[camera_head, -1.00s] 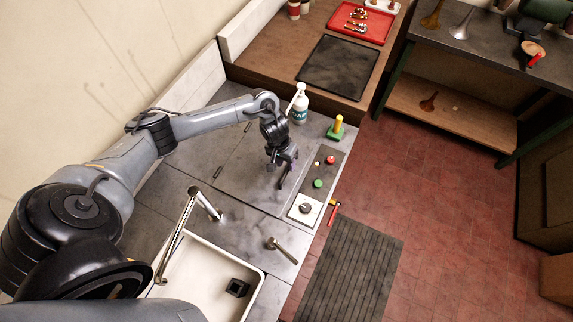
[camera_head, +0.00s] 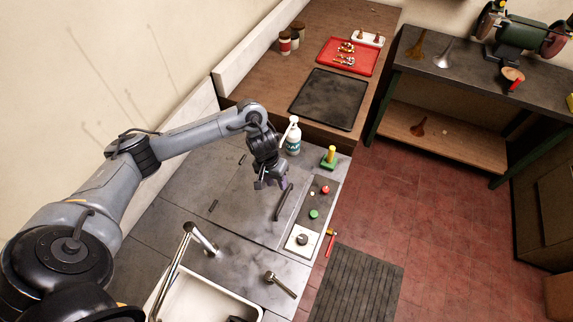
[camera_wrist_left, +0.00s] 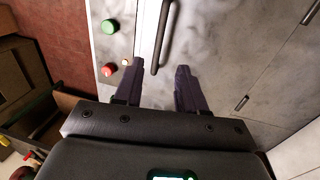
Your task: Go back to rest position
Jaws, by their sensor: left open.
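My left gripper (camera_head: 271,184) hangs above the grey metal counter lid, beside its dark bar handle (camera_head: 284,202). In the left wrist view its two fingers (camera_wrist_left: 157,80) are apart with nothing between them. The handle (camera_wrist_left: 162,38) lies beyond the fingertips there, and a gap shows between it and the fingers in the head view. My left arm reaches in from the left, bent at the elbow. My right gripper is not in view.
A spray bottle (camera_head: 293,136) and a yellow-and-green object (camera_head: 330,157) stand close to my left wrist. A control panel with red (camera_head: 325,190) and green (camera_head: 314,214) buttons lies to the right. The sink (camera_head: 200,300) and tap (camera_head: 198,236) are nearer.

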